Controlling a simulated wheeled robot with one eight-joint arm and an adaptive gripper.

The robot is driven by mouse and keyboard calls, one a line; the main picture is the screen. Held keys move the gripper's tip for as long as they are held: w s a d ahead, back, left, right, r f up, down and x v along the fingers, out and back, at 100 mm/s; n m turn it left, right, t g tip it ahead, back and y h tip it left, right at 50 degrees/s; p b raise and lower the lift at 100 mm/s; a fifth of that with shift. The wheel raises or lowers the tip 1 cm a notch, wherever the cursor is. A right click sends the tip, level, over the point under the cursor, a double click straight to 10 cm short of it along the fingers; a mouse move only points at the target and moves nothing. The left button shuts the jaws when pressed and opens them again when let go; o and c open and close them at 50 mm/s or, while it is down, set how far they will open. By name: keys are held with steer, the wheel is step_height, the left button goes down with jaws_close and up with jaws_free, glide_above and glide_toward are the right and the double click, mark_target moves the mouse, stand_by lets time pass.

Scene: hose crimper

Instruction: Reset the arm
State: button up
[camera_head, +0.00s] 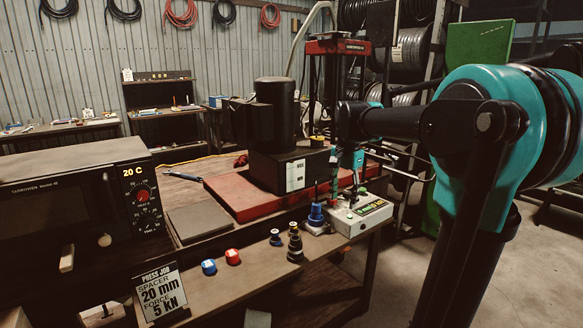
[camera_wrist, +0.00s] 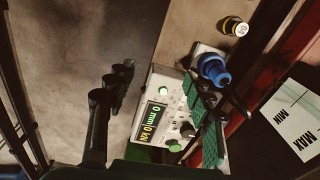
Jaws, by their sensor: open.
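My gripper (camera_head: 350,180) hangs at the end of my arm above the white control box (camera_head: 360,216) in the head view. In the wrist view my gripper (camera_wrist: 158,80) is open, a dark finger at left and a green one at right. Nothing is held between them. The control box (camera_wrist: 186,140) lies beneath and shows "0 mm" and "0 kN", with green buttons and a dark knob. The green finger hides part of it. A blue fitting (camera_wrist: 214,68) stands beside the box; it also shows in the head view (camera_head: 316,214).
The black machine (camera_head: 275,120) on a red base (camera_head: 232,200) stands behind the box. Dark stacked spacers (camera_head: 295,246), a blue cap (camera_head: 209,267) and a red cap (camera_head: 232,256) stand on the bench shelf. A sign (camera_head: 161,293) reads 20 mm, 5 kN. An oven (camera_head: 60,212) is at left.

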steer(key=s+d+f+n+t, duration=0.1)
steer(key=s+f+n, duration=0.3)
steer(key=s+f, duration=0.6)
steer(key=s+d+f+n+t, duration=0.2)
steer(key=s+f+n, duration=0.3)
steer(key=s+f, duration=0.5)
step_height(320, 180, down, 4)
steer(key=shift+s+d+n+t, duration=0.2)
steer(key=shift+n+t, duration=0.1)
